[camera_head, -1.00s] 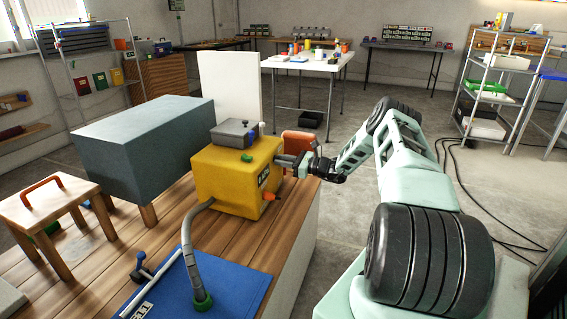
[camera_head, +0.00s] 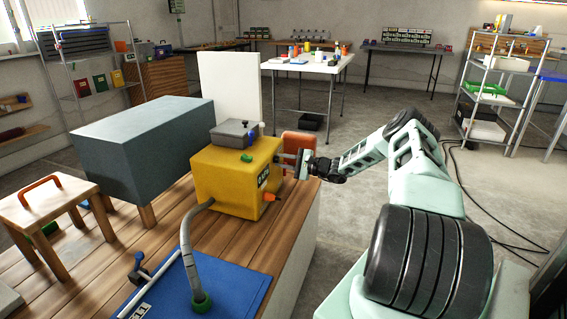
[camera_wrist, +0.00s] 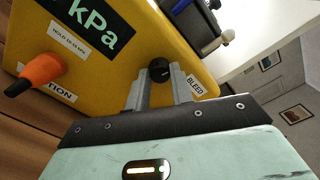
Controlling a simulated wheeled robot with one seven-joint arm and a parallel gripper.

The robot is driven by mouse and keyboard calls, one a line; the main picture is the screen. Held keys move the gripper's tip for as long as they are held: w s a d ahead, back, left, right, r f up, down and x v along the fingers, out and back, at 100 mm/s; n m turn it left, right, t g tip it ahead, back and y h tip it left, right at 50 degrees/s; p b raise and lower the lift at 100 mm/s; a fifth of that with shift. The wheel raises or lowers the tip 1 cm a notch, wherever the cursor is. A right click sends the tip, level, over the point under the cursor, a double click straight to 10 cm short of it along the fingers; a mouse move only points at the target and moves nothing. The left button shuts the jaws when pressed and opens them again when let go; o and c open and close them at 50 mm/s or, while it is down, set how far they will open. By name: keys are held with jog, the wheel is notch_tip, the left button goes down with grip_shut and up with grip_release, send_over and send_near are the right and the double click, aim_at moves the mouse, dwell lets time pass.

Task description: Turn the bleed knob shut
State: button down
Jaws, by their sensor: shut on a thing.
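The black bleed knob (camera_wrist: 159,69) sticks out of the front of a yellow box (camera_head: 218,182), beside a white label (camera_wrist: 195,84) reading BLEED. In the wrist view my gripper (camera_wrist: 157,76) has one grey finger on each side of the knob and is shut on it. In the head view my gripper (camera_head: 283,160) reaches the right face of the yellow box, and the knob is hidden there behind the fingers.
An orange lever (camera_wrist: 40,72) sits on the same face; it also shows in the head view (camera_head: 271,197). A grey box (camera_head: 234,133) rests on top. A grey hose (camera_head: 187,240) runs down to a blue mat (camera_head: 240,290). An orange-red object (camera_head: 298,141) stands behind my gripper.

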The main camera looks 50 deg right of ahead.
jog(key=shift+s+f+n, duration=0.1)
jog(key=shift+n, duration=1.4)
jog(key=c, duration=1.2)
grip_release()
jog(key=p+v, duration=0.1)
jog(key=v, duration=1.6)
jog(key=shift+s, duration=0.2)
jog(key=shift+d, duration=0.15)
jog(key=shift+w, duration=0.1)
